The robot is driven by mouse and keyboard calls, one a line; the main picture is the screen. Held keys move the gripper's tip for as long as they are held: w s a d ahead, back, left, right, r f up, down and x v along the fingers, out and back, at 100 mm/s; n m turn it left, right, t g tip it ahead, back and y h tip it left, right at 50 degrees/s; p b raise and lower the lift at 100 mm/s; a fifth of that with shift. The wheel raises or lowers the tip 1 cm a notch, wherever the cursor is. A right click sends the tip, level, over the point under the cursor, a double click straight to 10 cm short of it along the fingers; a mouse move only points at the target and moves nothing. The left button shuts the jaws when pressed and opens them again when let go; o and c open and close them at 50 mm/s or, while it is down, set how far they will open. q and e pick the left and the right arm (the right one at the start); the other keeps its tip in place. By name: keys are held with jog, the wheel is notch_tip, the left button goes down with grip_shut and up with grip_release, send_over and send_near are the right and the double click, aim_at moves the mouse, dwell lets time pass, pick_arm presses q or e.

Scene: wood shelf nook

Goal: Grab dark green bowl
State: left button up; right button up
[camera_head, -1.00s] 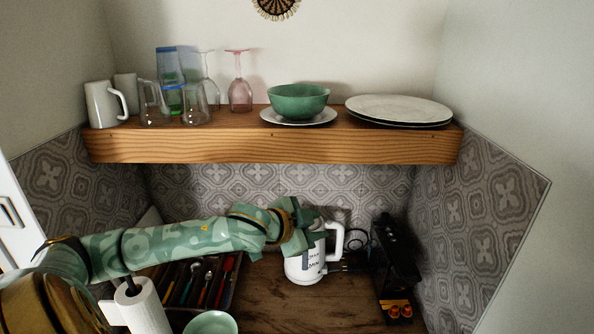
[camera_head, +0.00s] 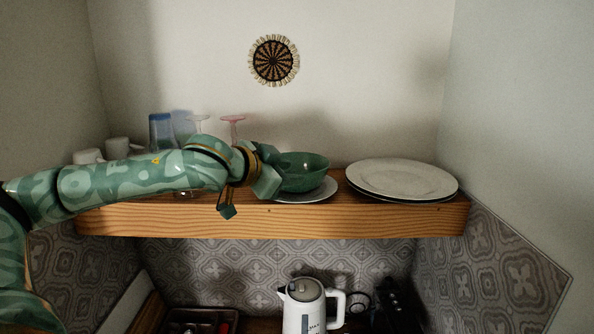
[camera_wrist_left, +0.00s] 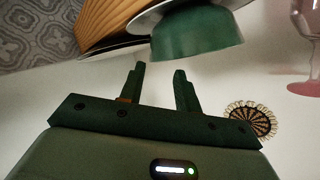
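The dark green bowl (camera_head: 306,173) sits on a small white plate (camera_head: 312,193) on the wooden shelf. My left gripper (camera_head: 266,178) is at the bowl's left side and hides its left part in the head view. In the left wrist view the picture is turned over, and the bowl (camera_wrist_left: 197,38) shows just ahead of the fingertips. The two fingers of the left gripper (camera_wrist_left: 160,72) stand apart with nothing between them, so it is open. A small gap shows between fingertips and bowl. My right gripper is not in view.
The wooden shelf (camera_head: 345,220) has large white plates (camera_head: 403,179) at right. A kettle (camera_head: 304,305) is below. Open air lies above the bowl.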

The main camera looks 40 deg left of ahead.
aim_at(323, 173)
pick_arm(q)
jog(key=p+x, duration=0.2)
jog(key=x, duration=0.1)
jog(key=shift+w+d, duration=0.15)
jog(key=shift+w, duration=0.2)
jog(key=shift+w+f, duration=0.2)
jog(key=shift+w, duration=0.05)
jog(key=shift+w+p, duration=0.3)
jog(key=shift+p, duration=0.1)
jog(key=x, duration=0.1)
jog(key=p+x, duration=0.2)
jog(key=x, duration=0.1)
jog(key=shift+w+d+r, duration=0.2)
jog(key=shift+d+r, duration=0.05)
jog(key=shift+d, duration=0.15)
jog(key=shift+w+f, duration=0.2)
jog(key=shift+w, duration=0.1)
jog(key=shift+s+r, duration=0.1)
jog(key=shift+s, duration=0.1)
grip_shut()
